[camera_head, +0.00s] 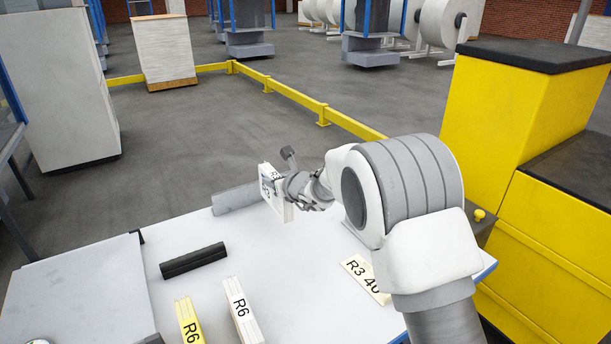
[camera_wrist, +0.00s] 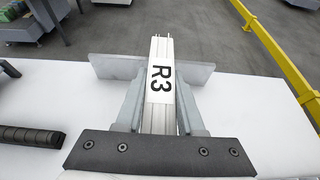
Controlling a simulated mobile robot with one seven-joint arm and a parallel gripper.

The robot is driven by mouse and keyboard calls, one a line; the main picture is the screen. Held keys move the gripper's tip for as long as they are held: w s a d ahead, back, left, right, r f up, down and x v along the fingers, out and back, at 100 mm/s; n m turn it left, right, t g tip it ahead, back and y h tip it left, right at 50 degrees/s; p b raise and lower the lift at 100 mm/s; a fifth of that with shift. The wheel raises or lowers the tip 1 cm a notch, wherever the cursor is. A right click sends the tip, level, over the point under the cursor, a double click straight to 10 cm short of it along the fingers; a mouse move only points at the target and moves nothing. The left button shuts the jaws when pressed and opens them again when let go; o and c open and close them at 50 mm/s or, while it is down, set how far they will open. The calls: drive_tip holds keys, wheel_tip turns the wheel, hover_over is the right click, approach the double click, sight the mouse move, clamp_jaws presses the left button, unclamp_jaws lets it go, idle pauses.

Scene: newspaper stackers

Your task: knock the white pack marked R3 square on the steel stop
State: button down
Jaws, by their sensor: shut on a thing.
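The white pack marked R3 (camera_head: 275,190) is in my gripper (camera_head: 284,188), upright at the far part of the white table. In the wrist view the R3 pack (camera_wrist: 161,85) sits between both fingers of my gripper (camera_wrist: 160,98), which are shut on its sides. The steel stop (camera_head: 235,198) is a low grey bar at the table's far edge. In the wrist view the stop (camera_wrist: 112,66) crosses behind the pack, and the pack's top reaches past its line. I cannot tell whether pack and stop touch.
A black ribbed bar (camera_head: 194,260) lies on the white table (camera_head: 205,285). A yellow R6 pack (camera_head: 188,320) and a white R6 pack (camera_head: 242,312) stand near the front. A card marked R3 40 (camera_head: 362,276) lies partly behind my arm. A yellow cabinet (camera_head: 500,130) stands right.

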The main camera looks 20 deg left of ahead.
drive_tip(key=shift+a+f, duration=0.25)
drive_tip(key=shift+a, duration=0.6)
drive_tip(key=shift+f+b, duration=0.5)
drive_tip(key=shift+f, duration=1.35)
drive_tip(key=shift+w+a, duration=0.9)
drive_tip(key=shift+a, duration=0.25)
drive_tip(key=shift+a+r, duration=0.1)
drive_tip(key=shift+r, duration=0.15)
idle(0.6)
drive_tip(key=shift+f+b, duration=0.15)
drive_tip(key=shift+b, duration=0.35)
drive_tip(key=shift+s+d+f+b, duration=0.1)
drive_tip(key=shift+s+d+b, duration=0.3)
drive_tip(key=shift+d+b, duration=0.3)
drive_tip(key=shift+s+d+b, duration=0.65)
drive_tip(key=shift+d+b, duration=0.05)
drive_tip(key=shift+b, duration=0.4)
